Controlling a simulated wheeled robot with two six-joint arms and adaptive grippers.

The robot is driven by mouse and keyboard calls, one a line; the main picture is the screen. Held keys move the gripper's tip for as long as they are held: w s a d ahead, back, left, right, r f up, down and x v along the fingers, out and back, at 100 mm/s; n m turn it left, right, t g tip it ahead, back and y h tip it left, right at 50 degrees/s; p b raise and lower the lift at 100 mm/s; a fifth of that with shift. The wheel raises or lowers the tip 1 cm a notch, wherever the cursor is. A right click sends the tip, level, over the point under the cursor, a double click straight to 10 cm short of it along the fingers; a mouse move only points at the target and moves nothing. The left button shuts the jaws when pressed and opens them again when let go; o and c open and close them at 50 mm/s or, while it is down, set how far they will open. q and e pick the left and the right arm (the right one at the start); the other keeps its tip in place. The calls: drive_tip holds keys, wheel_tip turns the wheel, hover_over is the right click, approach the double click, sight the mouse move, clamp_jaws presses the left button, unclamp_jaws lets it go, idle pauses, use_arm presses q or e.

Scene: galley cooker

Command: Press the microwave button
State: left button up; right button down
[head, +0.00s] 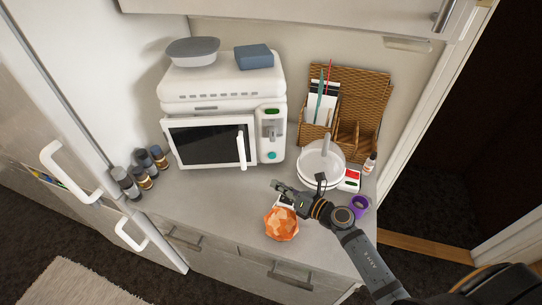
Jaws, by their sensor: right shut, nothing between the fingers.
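The white microwave (222,97) stands on the counter at the back. Its dark-windowed door (209,144) has a white vertical handle (241,150). On the control panel at its right are a small green display, a dial and a round teal button (271,156) low down. My right gripper (276,185) is shut and empty. It is in front of and below the button in the picture, apart from the microwave, with its tips toward the microwave. My left gripper is not in view.
An orange faceted object (281,223) lies close below my right gripper. Several spice jars (143,177) stand left. The counter before the microwave door is clear.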

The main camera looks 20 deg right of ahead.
sight(272, 156)
drive_tip(key=w, duration=0.2)
drive_tip(key=w+b, duration=0.1)
drive_tip(key=w, duration=0.1)
drive_tip(key=shift+d+f, duration=0.1)
drive_tip(key=shift+d, duration=0.2)
drive_tip(key=w, duration=0.1)
drive_tip(key=w+b, duration=0.1)
drive_tip(key=w, duration=0.1)
drive_tip(key=shift+w+d, duration=0.15)
drive_tip(key=shift+d, duration=0.25)
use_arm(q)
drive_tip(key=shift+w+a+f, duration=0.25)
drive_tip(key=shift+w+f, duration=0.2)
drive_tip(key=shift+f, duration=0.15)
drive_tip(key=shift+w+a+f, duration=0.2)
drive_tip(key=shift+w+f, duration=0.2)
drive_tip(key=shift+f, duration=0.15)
use_arm(e)
drive_tip(key=shift+w+d, duration=0.15)
drive_tip(key=shift+w, duration=0.65)
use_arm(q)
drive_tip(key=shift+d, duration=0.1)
use_arm(e)
drive_tip(key=shift+w, duration=0.1)
drive_tip(key=shift+w, duration=0.25)
